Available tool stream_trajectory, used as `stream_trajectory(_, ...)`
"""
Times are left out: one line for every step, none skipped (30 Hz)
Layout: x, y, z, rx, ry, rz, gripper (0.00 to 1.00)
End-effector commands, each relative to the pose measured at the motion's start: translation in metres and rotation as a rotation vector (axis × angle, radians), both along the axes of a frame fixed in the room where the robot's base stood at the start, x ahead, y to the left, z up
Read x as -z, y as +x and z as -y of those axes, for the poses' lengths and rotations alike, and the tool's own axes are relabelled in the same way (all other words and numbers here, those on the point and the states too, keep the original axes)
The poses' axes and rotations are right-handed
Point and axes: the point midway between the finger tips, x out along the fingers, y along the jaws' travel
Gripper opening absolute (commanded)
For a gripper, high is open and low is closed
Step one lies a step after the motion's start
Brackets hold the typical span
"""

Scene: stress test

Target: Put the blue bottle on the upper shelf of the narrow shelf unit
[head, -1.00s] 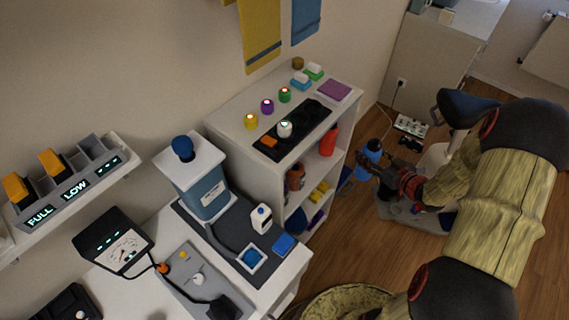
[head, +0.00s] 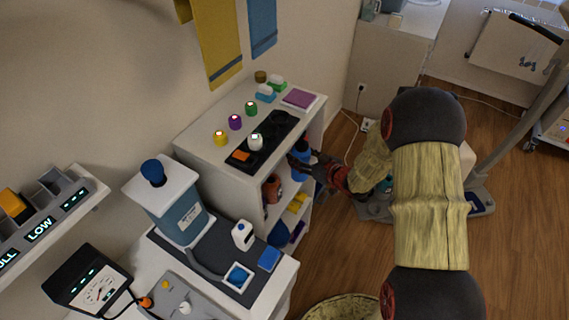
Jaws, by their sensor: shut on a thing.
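The blue bottle (head: 301,147) is at the open front of the narrow shelf unit (head: 205,163), at the height of the upper shelf. My gripper (head: 298,161) is shut on it, and the dark fingers cover its lower part. The bottle looks about upright. I cannot tell whether its base touches the shelf. An orange-brown jug (head: 272,188) stands in the unit, left of the bottle. The red bottle seen earlier is hidden behind my gripper and the blue bottle.
Yellow items (head: 298,202) and a blue round thing (head: 280,233) are lower in the unit. A counter with a dispenser (head: 176,205) is at left. Wooden floor (head: 340,250) lies in front.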

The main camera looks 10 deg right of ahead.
Motion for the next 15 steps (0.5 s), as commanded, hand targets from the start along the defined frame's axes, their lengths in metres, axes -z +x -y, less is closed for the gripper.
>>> stream_trajectory(-0.001, 0.009, -0.011, -0.006, 0.000, 0.005, 0.04)
stream_trajectory(-0.001, 0.014, -0.014, -0.005, 0.000, 0.005, 0.04)
stream_trajectory(-0.001, 0.020, -0.020, -0.006, -0.001, 0.005, 0.04)
stream_trajectory(-0.001, 0.024, -0.025, -0.005, 0.000, 0.005, 0.04)
stream_trajectory(-0.001, 0.028, -0.029, -0.005, 0.000, 0.005, 0.04)
stream_trajectory(-0.001, 0.034, -0.034, -0.004, -0.001, 0.005, 0.04)
stream_trajectory(-0.001, 0.037, -0.038, -0.004, -0.001, 0.005, 0.04)
stream_trajectory(-0.001, 0.041, -0.042, -0.004, -0.001, 0.005, 0.04)
stream_trajectory(-0.001, 0.046, -0.046, -0.004, 0.000, 0.005, 0.04)
stream_trajectory(0.003, 0.047, -0.048, -0.002, 0.001, 0.002, 0.04)
stream_trajectory(0.010, 0.046, -0.046, 0.000, 0.001, 0.001, 0.04)
stream_trajectory(0.016, 0.046, -0.045, 0.000, 0.001, 0.001, 0.04)
stream_trajectory(0.019, 0.045, -0.045, 0.001, 0.002, 0.000, 0.04)
stream_trajectory(0.023, 0.045, -0.045, 0.002, 0.002, 0.000, 0.04)
stream_trajectory(0.026, 0.045, -0.044, 0.001, 0.001, 0.001, 0.04)
